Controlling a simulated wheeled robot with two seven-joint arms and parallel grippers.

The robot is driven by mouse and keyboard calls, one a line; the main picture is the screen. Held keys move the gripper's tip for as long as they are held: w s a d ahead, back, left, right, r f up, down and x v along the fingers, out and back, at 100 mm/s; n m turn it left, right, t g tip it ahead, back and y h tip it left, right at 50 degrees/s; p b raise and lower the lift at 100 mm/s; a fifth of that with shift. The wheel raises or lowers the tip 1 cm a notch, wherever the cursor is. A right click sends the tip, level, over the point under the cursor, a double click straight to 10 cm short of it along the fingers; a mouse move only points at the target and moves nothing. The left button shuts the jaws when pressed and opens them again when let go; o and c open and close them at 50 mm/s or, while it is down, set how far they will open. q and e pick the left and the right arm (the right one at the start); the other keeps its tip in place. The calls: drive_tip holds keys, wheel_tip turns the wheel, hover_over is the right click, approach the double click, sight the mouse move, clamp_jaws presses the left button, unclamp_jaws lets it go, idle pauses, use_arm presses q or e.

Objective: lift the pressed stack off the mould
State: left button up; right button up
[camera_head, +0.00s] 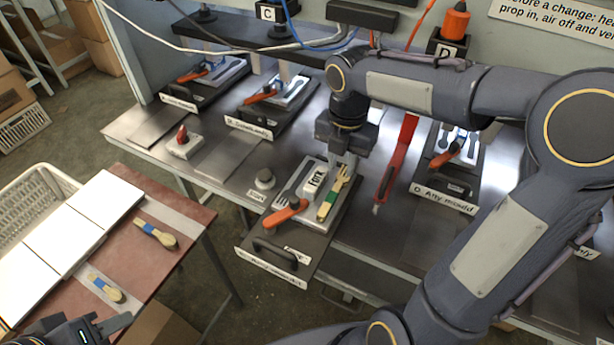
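The stack, a pale wooden fork with a green band (328,201), lies on the grey fork mould (300,222) at the right of the block marked FORK. The mould sits on a pulled-out dark drawer plate with a black handle. My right gripper (344,166) points down just above the fork's tined end; its fingertips are small and dark, and I cannot tell whether they touch the stack or are open. My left gripper (108,328) is at the bottom left edge, partly cut off, beside the red-brown table; its opening cannot be made out.
Two banded wooden spoons (157,234) (106,288) lie on the red-brown table (185,205), near white panels and a white basket (38,200). An orange-handled tool (285,212) lies on the mould's left. A red lever (396,160) stands at right. Other press stations line the metal bench.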

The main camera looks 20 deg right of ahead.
sight(337, 186)
drive_tip(key=shift+w+a+f, duration=0.15)
drive_tip(key=shift+w+f, duration=0.1)
drive_tip(key=shift+f, duration=0.05)
wheel_tip(337, 186, down, 7)
drive_tip(key=shift+w+f, duration=0.1)
drive_tip(key=shift+w, duration=0.05)
clamp_jaws()
